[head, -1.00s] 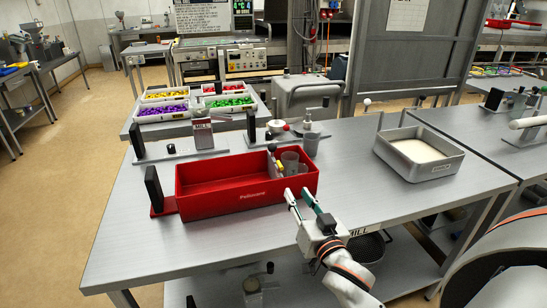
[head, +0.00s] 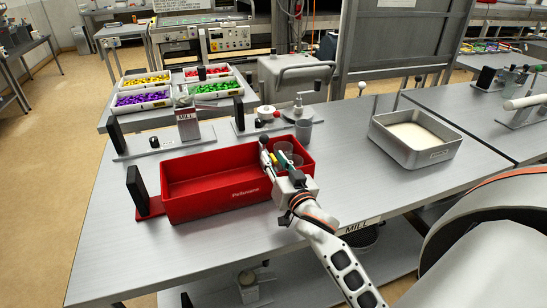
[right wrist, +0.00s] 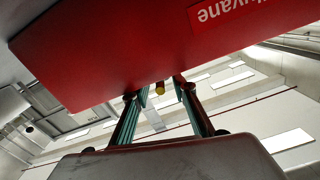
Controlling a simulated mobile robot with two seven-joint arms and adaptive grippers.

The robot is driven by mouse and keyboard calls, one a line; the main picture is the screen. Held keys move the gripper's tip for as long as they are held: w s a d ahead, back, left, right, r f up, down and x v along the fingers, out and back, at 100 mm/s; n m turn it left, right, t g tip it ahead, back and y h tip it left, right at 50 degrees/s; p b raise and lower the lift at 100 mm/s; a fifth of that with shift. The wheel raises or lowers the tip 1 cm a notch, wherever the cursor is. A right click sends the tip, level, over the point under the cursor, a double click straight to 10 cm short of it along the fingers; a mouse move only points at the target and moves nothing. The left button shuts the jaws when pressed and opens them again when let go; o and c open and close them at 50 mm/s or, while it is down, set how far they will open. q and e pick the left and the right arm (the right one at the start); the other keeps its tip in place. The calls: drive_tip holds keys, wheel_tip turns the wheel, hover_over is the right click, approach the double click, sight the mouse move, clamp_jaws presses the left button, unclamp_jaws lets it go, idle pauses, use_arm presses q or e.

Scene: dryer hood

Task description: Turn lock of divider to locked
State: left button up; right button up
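The red box (head: 215,195) sits on the steel table, with a divider near its right end. A black ball knob (head: 264,139) stands at the divider's back end. My right gripper (head: 273,161) is at the box's front wall by the divider. Its fingers (right wrist: 162,97) are apart, with nothing clearly held, below the red wall in that view. The gripper partly hides the divider and lock. My left gripper is not in view.
Clear cups (head: 285,150) stand in the box's right compartment. A grey cup (head: 303,130) and a lever stand (head: 298,108) are behind it. A metal tray of white material (head: 415,140) is at right. The table between box and tray is clear.

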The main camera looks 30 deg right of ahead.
drive_tip(key=shift+w+d, duration=0.1)
drive_tip(key=shift+w, duration=0.25)
clamp_jaws()
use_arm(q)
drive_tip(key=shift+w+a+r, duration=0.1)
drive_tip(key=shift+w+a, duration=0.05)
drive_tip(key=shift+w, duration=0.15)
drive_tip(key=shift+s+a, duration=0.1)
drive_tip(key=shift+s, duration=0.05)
use_arm(e)
drive_tip(key=shift+y, duration=0.3)
